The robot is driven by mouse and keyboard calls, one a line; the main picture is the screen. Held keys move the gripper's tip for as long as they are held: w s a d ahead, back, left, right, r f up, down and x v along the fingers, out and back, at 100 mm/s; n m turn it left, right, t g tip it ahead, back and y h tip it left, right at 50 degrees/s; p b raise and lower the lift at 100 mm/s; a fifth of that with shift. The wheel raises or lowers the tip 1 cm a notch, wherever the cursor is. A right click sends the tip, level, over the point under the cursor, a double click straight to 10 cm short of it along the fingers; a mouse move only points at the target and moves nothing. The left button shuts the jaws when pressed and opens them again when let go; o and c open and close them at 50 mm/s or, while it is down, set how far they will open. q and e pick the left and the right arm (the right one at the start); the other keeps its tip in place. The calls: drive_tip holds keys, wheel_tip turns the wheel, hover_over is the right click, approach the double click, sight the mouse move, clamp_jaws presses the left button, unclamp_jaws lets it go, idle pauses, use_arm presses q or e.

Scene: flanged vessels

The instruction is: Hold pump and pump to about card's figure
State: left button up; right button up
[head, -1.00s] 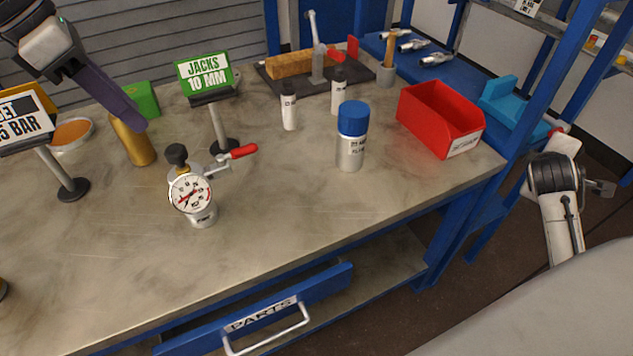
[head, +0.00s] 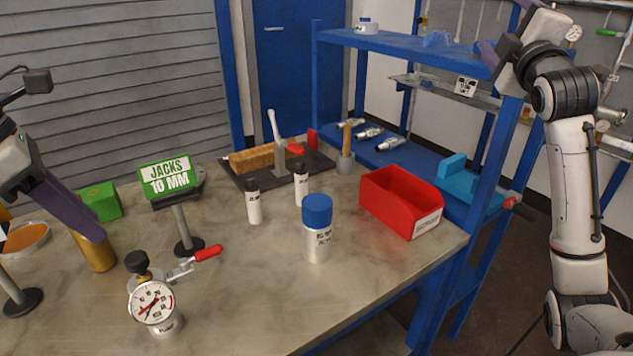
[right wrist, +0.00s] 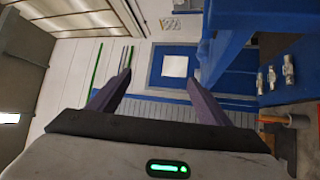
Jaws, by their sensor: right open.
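The pump (head: 167,325) stands on the bench at the lower left of the head view, with a round white gauge (head: 152,303), a black knob (head: 136,262) and a red-tipped lever (head: 208,253). The gauge's reading is too small to tell. My left gripper (head: 92,232) points down at the far left, beside or in front of a gold cylinder (head: 99,254), apart from the pump; only one finger shows clearly. My right gripper (head: 497,55) is raised at the upper right, open and empty; its fingers show apart in the right wrist view (right wrist: 161,78).
A blue-capped can (head: 317,245), white bottles (head: 254,205) and a red bin (head: 397,205) stand to the right. A blue shelf post (head: 478,190) rises by my right arm.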

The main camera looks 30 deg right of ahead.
sight(204, 259)
drive_tip(key=w+a+f+n+t+y, duration=0.25)
drive_tip(key=w+a+y, duration=0.2)
drive_tip(key=a, duration=0.45)
drive_tip(key=w+a+f+n+t+y, duration=0.1)
drive_tip(key=w+a+f+n+y, duration=0.25)
drive_tip(key=a+y, duration=0.4)
drive_tip(key=w+a+f+n+t+y, duration=0.2)
drive_tip(key=w+a+f+n+y, duration=0.15)
drive_tip(key=a, duration=0.65)
drive_tip(key=a+f+m+y, duration=0.2)
drive_tip(key=a+f+y, duration=0.35)
drive_tip(key=a, duration=0.85)
drive_tip(key=s+a+f+m+g+h, duration=0.2)
drive_tip(key=s+a+f+m+h, duration=0.2)
drive_tip(key=a+f+m, duration=0.55)
drive_tip(key=s+a+f+m+g+h, duration=0.2)
drive_tip(key=s+a+f+m+h, duration=0.25)
drive_tip(key=f, duration=0.85)
drive_tip(key=shift+m+y, duration=0.45)
drive_tip(key=shift+m, duration=0.3)
drive_tip(key=w, duration=0.7)
drive_tip(key=w+a, duration=0.1)
drive_tip(key=w, duration=0.3)
drive_tip(key=shift+w+f, duration=0.1)
drive_tip(key=shift+f, duration=0.05)
drive_tip(key=shift+c, duration=0.4)
drive_tip(key=c, duration=1.1)
